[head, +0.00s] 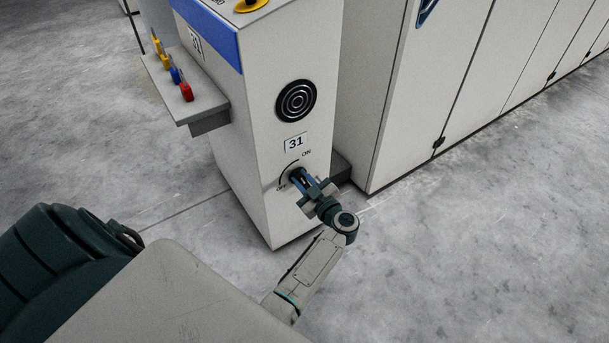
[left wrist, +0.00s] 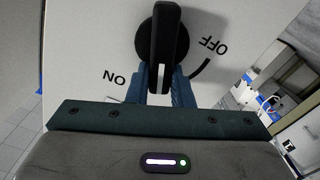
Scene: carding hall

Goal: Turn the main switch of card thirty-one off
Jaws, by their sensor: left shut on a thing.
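The card's control cabinet (head: 270,120) is pale, with a "31" plate above the main switch (head: 294,173), a dark rotary knob low on its front. ON is printed above right of the knob and OFF below left, with an arc. In the left wrist view the black knob handle (left wrist: 166,35) stands nearly upright; its white mark is at the lower end, between ON at left and OFF at right. My left gripper (head: 301,180) is shut on the handle, its blue fingers on either side in the wrist view (left wrist: 161,88). My right gripper is not in view.
A shelf (head: 205,106) with red, blue and yellow padlocks juts from the cabinet's left side. A round black grille (head: 296,101) sits above the switch. A yellow-based button (head: 250,4) is on top. Pale machine panels (head: 470,80) stand at right. The concrete floor is clear.

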